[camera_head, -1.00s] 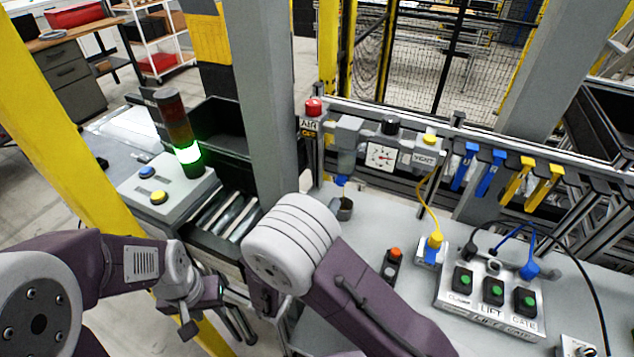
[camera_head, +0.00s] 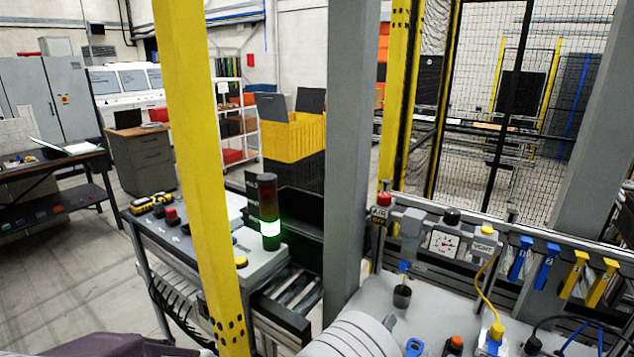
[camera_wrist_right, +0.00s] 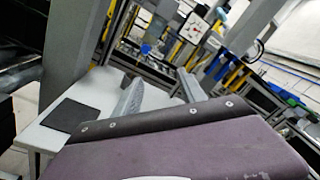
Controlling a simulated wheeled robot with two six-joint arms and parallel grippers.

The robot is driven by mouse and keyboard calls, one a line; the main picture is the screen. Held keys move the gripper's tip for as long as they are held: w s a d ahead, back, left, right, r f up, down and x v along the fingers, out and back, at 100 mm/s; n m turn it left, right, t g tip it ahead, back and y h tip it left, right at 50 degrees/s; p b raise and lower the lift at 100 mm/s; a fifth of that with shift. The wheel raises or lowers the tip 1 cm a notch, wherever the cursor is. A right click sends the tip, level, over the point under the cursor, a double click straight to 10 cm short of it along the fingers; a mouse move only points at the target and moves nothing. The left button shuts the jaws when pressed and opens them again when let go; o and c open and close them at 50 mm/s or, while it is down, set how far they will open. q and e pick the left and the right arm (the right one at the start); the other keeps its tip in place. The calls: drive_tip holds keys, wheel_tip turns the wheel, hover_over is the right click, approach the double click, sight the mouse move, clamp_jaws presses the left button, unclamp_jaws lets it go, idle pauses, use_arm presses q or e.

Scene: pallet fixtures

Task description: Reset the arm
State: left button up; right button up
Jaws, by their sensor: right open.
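My right arm (camera_head: 352,338) shows only as a pale rounded link at the bottom centre of the head view; its gripper cannot be made out there. In the right wrist view my right gripper (camera_wrist_right: 160,92) has two grey fingers standing apart beyond the dark edge of my purple wrist. Nothing shows between them. The fingers appear over or near a pale worktop, with no clear contact. A purple part of my left arm (camera_head: 100,346) shows at the bottom left of the head view. My left gripper is out of view.
A yellow post (camera_head: 196,150) and a grey post (camera_head: 352,150) stand in front. A signal tower (camera_head: 269,212) glows green on the control desk between them. A pressure gauge (camera_head: 443,241), with blue and yellow hooks (camera_head: 575,272), lines the rail at right.

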drive_tip(key=d+r+m+g+h, duration=0.2)
drive_tip(key=d+r+m+g, duration=0.1)
drive_tip(key=d, duration=0.5)
drive_tip(key=s+d+m+g+h, duration=0.1)
drive_tip(key=s+d+m+g, duration=0.85)
drive_tip(key=s+d, duration=0.2)
drive_tip(key=s+a+f+m+g+y, duration=0.1)
drive_tip(key=s+f+m+g+y, duration=0.5)
drive_tip(key=s+f+m, duration=0.4)
drive_tip(key=w+a+f+m+t+y, duration=0.1)
drive_tip(key=w+a+m+t+y, duration=0.1)
drive_tip(key=a+m+y, duration=0.2)
drive_tip(key=w+a+f+m+t+y, duration=0.2)
drive_tip(key=w+a+m+t+y, duration=0.1)
drive_tip(key=a+m, duration=0.6)
drive_tip(key=shift+a+m+y, duration=0.2)
drive_tip(key=shift+m+y, duration=0.6)
drive_tip(key=shift+m, duration=0.15)
